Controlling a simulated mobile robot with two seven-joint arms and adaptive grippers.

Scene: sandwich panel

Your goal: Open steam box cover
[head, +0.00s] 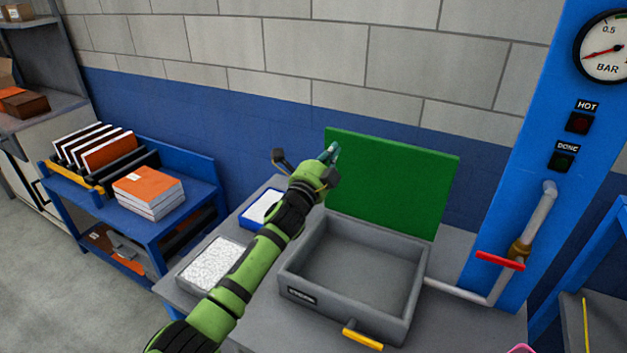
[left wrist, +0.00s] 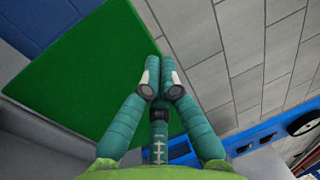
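The steam box (head: 352,262) is an open-topped grey tray on the grey table, with a small dark label and a yellow handle (head: 362,339) on its front. Its green cover (head: 392,180) stands raised along the back edge, and the empty inside of the box shows. The cover also fills the upper left of the left wrist view (left wrist: 85,75). My left gripper (head: 332,153) is at the cover's upper left corner. In the left wrist view its teal fingers (left wrist: 160,82) are together with nothing visible between them. I cannot tell whether they touch the cover. My right gripper is not in view.
A tray of white granules (head: 212,262) and a blue-rimmed tray (head: 262,207) lie left of the box. A pipe with a red valve handle (head: 500,261) runs to a blue gauge panel (head: 520,130) on the right. A blue cart (head: 190,190) with books stands left.

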